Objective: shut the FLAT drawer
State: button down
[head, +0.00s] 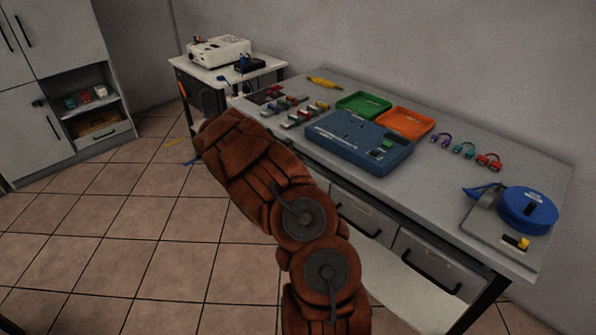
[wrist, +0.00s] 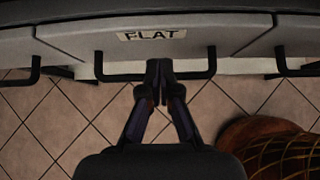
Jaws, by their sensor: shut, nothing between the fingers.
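The FLAT drawer (wrist: 210,38) is a grey front with a "FLAT" label (wrist: 152,35), across the top of the wrist view. Its black bar handle (wrist: 115,77) runs below the label. My gripper (wrist: 159,68) is shut and empty, its fingertips at the middle of this handle. The tips overlap the bar in the picture; I cannot tell whether they touch it. The front seems to stand slightly out from its neighbours, but how far it is open is unclear. In the head view my arm hides my gripper and part of the drawer row.
The bench (head: 470,200) carries a blue case (head: 345,150), green (head: 365,104) and orange (head: 405,122) trays, several connectors and a blue cable reel (head: 527,210). Neighbouring drawer handles (wrist: 22,75) flank the FLAT one. Tiled floor (head: 120,240) is clear at left, before a cabinet (head: 55,70).

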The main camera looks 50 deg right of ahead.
jog(key=v, duration=1)
jog(key=shift+w+a, duration=0.2)
jog(key=shift+a, duration=0.3)
jog(key=s+a+r+m+g+y+p, duration=0.1)
jog(key=s+a+r+m+y+p, duration=0.2)
jog(key=s+a+r+m, duration=0.8)
jog(key=s+a+r+m+y+p, duration=0.2)
jog(key=s+a+r, duration=0.3)
jog(key=s+a, duration=0.6)
jog(key=s+a+r+m+y+p, duration=0.3)
jog(key=s+a, duration=0.8)
jog(key=a, duration=0.4)
notch_tip(320, 180, up, 2)
jog(key=shift+s+a+m+y, duration=0.25)
jog(key=shift+a+m+y, duration=0.15)
jog(key=shift+y, duration=0.3)
